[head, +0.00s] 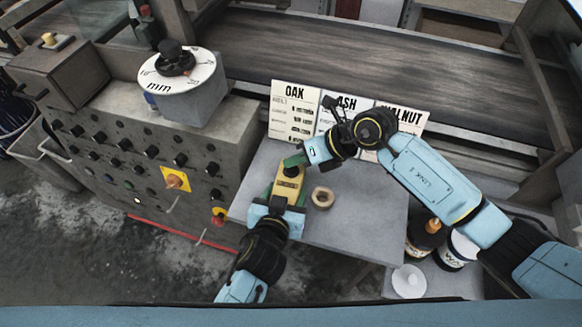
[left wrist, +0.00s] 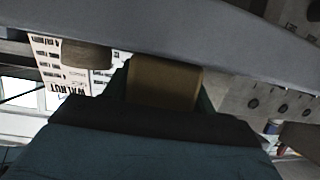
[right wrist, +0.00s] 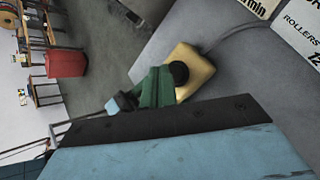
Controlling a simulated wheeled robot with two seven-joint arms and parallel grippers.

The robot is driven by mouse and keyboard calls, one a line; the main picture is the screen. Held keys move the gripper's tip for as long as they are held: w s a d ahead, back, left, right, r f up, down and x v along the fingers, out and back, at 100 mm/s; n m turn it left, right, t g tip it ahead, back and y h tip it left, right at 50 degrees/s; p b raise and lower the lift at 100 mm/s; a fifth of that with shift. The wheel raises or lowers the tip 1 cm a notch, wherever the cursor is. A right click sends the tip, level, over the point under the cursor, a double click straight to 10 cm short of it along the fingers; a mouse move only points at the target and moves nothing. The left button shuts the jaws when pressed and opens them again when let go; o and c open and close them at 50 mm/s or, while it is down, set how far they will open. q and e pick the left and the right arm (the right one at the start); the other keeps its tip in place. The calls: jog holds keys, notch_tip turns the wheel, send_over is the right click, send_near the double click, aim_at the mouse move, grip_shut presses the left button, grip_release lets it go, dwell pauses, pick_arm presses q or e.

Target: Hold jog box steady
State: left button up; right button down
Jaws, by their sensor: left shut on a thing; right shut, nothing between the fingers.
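The jog box (head: 287,187) is a small yellow box over the grey table, with dark lettering on its face. My left gripper (head: 279,203) is shut on its near end. In the left wrist view the box (left wrist: 165,82) shows between the fingers. My right gripper (head: 294,160) is shut and empty, its green fingertips at the far end of the box. In the right wrist view the fingertips (right wrist: 155,88) are beside a black round button on the box (right wrist: 204,72). I cannot tell whether they touch it.
A tan ring-shaped roll (head: 322,198) lies right of the box on the grey table (head: 355,220). Cards marked OAK (head: 292,112), ASH and WALNUT stand behind. A control cabinet (head: 130,150) with knobs stands left.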

aim_at(296, 171)
jog(key=shift+r, duration=2.55)
pick_arm(q)
jog(key=o, duration=1.2)
